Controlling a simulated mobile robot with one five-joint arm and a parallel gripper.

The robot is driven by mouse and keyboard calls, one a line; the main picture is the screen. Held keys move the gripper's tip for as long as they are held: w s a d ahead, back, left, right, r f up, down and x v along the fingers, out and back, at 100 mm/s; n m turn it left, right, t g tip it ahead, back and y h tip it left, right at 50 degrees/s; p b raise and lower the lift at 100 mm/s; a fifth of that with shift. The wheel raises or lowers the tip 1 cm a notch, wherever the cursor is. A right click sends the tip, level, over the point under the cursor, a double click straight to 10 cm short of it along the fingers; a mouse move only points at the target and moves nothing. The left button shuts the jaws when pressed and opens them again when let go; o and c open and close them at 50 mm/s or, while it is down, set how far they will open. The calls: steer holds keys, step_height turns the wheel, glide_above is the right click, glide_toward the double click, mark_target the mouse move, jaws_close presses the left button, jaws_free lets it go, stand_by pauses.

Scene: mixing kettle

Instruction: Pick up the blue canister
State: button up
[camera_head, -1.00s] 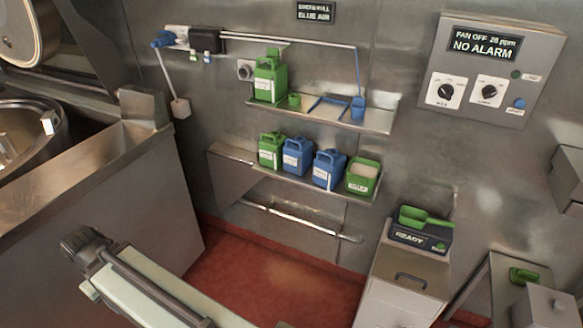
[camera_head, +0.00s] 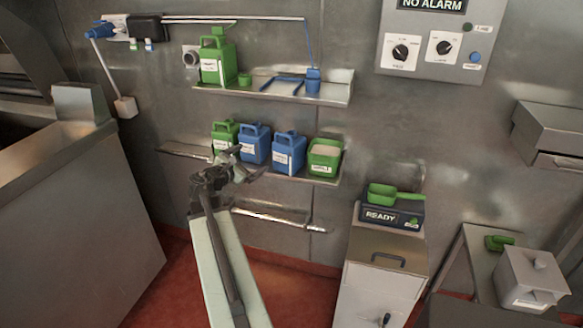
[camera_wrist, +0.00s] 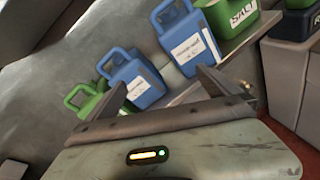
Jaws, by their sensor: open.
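Two blue canisters with white labels stand side by side on the lower wall shelf (camera_head: 318,180). The left blue canister (camera_head: 254,144) also shows in the wrist view (camera_wrist: 136,80), and so does the right blue canister (camera_wrist: 186,42). My gripper (camera_head: 246,161) is open and empty, in front of the shelf. In the wrist view its two fingers (camera_wrist: 161,78) point toward the left blue canister, which appears between them. I cannot tell the remaining gap, and the canister's lower part is hidden by the gripper.
A green canister (camera_head: 224,133) stands left of the blue pair, and an open green tub (camera_head: 325,157) right of it. The upper shelf (camera_head: 335,95) holds a larger green canister (camera_head: 217,60). A rail (camera_head: 275,219) runs below. A green scoop (camera_head: 395,194) lies right.

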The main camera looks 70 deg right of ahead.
mark_target(287, 140)
steer(key=s+d+n, duration=0.1)
steer(key=s+d, duration=0.1)
steer(key=s+d+r+n+h, duration=0.1)
steer(key=s+d+n, duration=0.1)
steer(key=s, duration=0.1)
steer(key=s+d+r+n+g+h+b, duration=0.1)
steer(key=s+d, duration=0.1)
steer(key=s, duration=0.1)
steer(key=shift+d+r+n, duration=0.2)
steer(key=shift+d+n, duration=0.1)
steer(key=d, duration=0.5)
steer(key=s+d, duration=0.1)
steer(key=d, duration=0.1)
steer(key=shift+d+f, duration=0.15)
steer(key=shift+d, duration=0.25)
steer(key=c, duration=1.9)
